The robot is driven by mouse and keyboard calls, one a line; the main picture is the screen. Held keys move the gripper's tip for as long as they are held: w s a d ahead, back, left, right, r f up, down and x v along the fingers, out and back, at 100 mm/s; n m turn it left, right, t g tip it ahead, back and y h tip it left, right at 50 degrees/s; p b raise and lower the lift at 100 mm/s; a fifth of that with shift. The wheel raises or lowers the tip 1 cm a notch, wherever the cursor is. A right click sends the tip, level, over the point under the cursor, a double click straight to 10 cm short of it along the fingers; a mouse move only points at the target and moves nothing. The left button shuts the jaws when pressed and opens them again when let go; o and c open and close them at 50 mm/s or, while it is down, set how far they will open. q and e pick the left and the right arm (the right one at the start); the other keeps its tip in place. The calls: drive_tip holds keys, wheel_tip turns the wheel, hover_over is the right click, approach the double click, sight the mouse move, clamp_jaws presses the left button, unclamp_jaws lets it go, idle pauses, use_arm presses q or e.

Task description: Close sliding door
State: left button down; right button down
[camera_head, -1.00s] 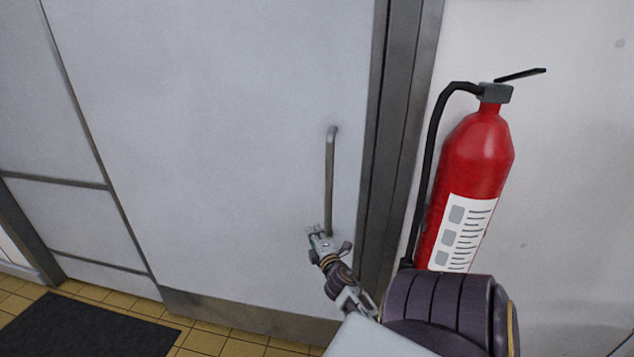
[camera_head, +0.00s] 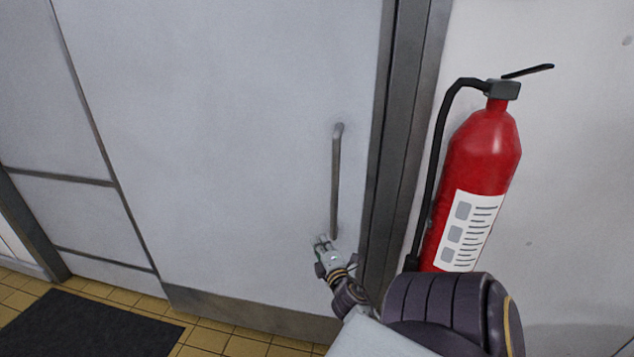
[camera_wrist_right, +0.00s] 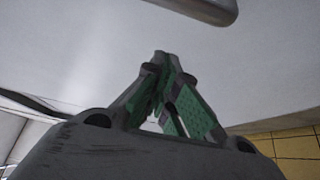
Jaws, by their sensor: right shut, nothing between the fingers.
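The sliding door (camera_head: 230,150) is a large pale grey panel. Its right edge lies close to the dark grey frame (camera_head: 400,140). A vertical bar handle (camera_head: 336,180) sits near the door's right edge. My right gripper (camera_head: 323,243) is just below and slightly left of the handle's lower end, in front of the door. In the right wrist view the green-padded fingers (camera_wrist_right: 165,85) meet at their tips, shut and empty. The handle's end (camera_wrist_right: 210,8) shows there above the fingers, apart from them. My left gripper is not in view.
A red fire extinguisher (camera_head: 478,165) with a black hose hangs on the wall to the right, close to my right arm. A black mat (camera_head: 85,325) lies on the yellow tiled floor (camera_head: 215,338) at the lower left.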

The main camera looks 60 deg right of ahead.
drive_tip(key=shift+v, duration=1.55)
drive_tip(key=a+f+m+g+y, duration=0.25)
drive_tip(key=a+f, duration=0.45)
drive_tip(key=f, duration=0.8)
drive_tip(key=a+f+m+g+y, duration=0.1)
drive_tip(key=a+f+y, duration=0.2)
drive_tip(key=a+f, duration=0.75)
drive_tip(key=a+f+m+g+y, duration=0.2)
drive_tip(key=a+f+y, duration=0.1)
drive_tip(key=f, duration=1.6)
drive_tip(key=s+a+f+m+g+y, duration=0.1)
drive_tip(key=s+a+f+g, duration=0.15)
drive_tip(key=s+f, duration=0.35)
drive_tip(key=s+a+f+g+y, duration=0.1)
drive_tip(key=s+a+f, duration=0.3)
drive_tip(key=s+f, duration=0.2)
drive_tip(key=s+f+g, duration=0.2)
drive_tip(key=s+f, duration=0.1)
drive_tip(key=s, duration=0.5)
drive_tip(key=s+f+m+g, duration=0.1)
drive_tip(key=s+f, duration=0.3)
drive_tip(key=s, duration=0.4)
drive_tip(key=shift+s+d+f+g, duration=0.25)
drive_tip(key=shift+f+g, duration=0.05)
drive_tip(key=shift+g, duration=0.3)
